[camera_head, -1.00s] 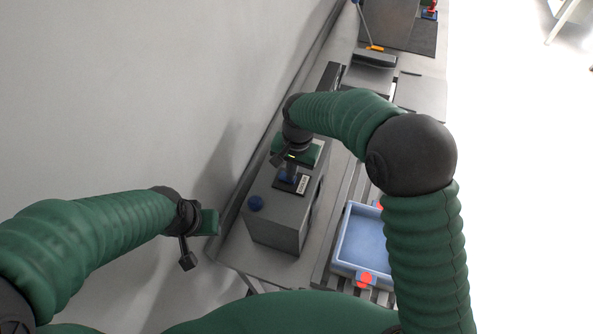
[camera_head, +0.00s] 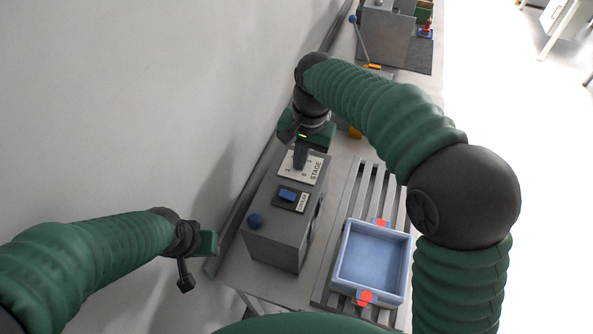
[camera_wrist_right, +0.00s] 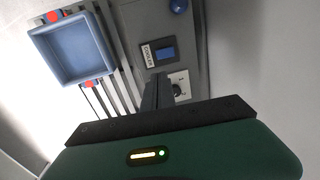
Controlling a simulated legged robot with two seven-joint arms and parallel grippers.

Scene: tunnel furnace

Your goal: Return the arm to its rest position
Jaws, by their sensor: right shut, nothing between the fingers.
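My right gripper (camera_head: 301,158) is over the far end of the grey control box (camera_head: 277,239). Its dark fingers (camera_wrist_right: 158,90) are together with nothing between them. They overlap the white STAGE plate (camera_head: 314,173) in the head view; whether they touch it I cannot tell. The plate shows partly behind them in the right wrist view (camera_wrist_right: 181,80). The right arm is bent, its dark elbow at the right. My left gripper (camera_head: 187,272) hangs at the left, apart from the box; its finger opening is not clear.
A blue switch (camera_head: 288,195) and a round blue knob (camera_head: 255,220) are on the box top. A blue tray (camera_head: 342,262) with red-marked tabs sits on the slatted bed (camera_head: 366,184) to the right. A lever (camera_head: 361,40) stands at the far end.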

